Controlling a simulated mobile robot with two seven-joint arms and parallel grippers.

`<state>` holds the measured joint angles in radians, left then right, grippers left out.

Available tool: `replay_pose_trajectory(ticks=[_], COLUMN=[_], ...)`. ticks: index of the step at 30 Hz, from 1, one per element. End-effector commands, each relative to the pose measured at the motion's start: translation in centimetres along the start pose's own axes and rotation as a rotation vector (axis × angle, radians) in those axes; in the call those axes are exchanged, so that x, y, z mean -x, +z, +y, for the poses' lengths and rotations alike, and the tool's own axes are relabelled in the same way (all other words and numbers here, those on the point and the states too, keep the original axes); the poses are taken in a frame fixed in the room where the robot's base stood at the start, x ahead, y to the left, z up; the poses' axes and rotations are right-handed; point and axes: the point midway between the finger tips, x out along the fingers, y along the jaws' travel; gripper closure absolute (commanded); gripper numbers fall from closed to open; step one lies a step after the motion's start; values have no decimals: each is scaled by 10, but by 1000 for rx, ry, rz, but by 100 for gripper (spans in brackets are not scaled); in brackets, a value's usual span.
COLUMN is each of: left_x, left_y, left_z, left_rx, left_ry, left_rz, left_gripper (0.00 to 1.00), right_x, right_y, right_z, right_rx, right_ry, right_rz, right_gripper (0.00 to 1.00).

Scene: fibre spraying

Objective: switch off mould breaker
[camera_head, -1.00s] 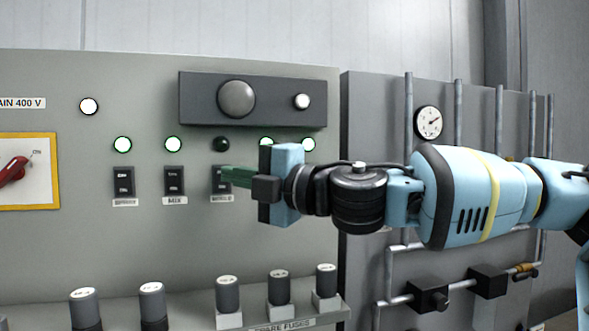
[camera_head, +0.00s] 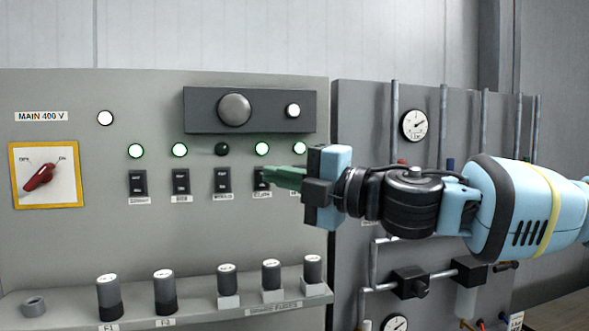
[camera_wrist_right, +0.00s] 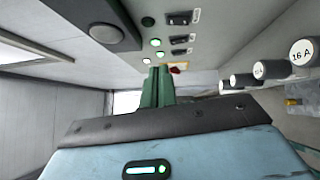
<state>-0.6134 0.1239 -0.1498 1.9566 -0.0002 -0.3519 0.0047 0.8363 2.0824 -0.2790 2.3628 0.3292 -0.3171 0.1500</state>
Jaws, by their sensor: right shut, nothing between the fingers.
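The breaker row is on the grey panel in the head view. The third breaker (camera_head: 222,180) has a blurred label that seems to read mould. The lamp above it (camera_head: 222,149) is dark. The neighbouring lamps, such as the second (camera_head: 180,150) and fourth (camera_head: 262,149), are lit. My right gripper (camera_head: 270,176) is shut and empty, its green fingers pointing left. Its tips overlap the fourth breaker (camera_head: 260,180) in the picture; contact cannot be told. The gripper hides the fifth breaker. The shut fingers also show in the right wrist view (camera_wrist_right: 157,88). My left gripper is out of view.
A dark box with a large round knob (camera_head: 234,109) juts out above the lamps. Fuses (camera_head: 165,292) stand on a ledge below. The red main switch (camera_head: 39,177) is at the left. Pipes and a gauge (camera_head: 414,124) are on the right panel.

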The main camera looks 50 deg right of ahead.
Motion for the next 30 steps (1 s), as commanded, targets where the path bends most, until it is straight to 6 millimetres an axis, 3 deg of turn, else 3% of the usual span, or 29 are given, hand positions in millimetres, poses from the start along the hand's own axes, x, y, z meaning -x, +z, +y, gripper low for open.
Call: replay_pose_trajectory(ticks=[6, 30], left_x=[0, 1], left_y=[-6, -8], left_z=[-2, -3], left_rx=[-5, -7], left_ry=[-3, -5], left_rz=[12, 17], left_gripper=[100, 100], right_x=[11, 11], right_y=[0, 0], right_z=[2, 1], right_rx=[-1, -1], right_ry=[1, -1], right_rz=[2, 1], right_gripper=[100, 100])
